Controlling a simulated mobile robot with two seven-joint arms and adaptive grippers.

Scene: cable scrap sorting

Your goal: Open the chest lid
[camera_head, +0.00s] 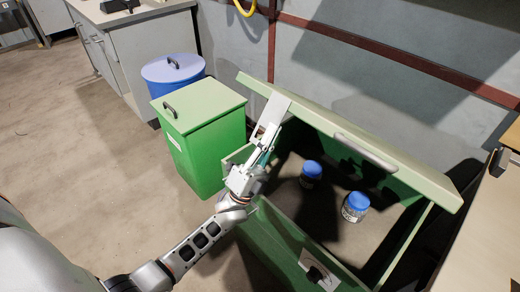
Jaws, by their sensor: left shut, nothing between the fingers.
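The green chest (285,240) stands at the right of the view with its lid (340,128) raised at a slant and its inside exposed. A pale handle (366,152) runs along the lid's front face. My left gripper (268,135) is shut and empty, at the left end of the raised lid, close to its underside or edge; whether it touches the lid I cannot tell. A latch (318,272) shows on the chest's front wall. My right gripper is not in view.
Two jars with blue lids stand inside the chest, one (311,171) further back and one (355,206) nearer. A green lidded bin (207,140) and a blue bin (172,72) stand left of the chest. A wall is behind. Open floor (75,150) lies at left.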

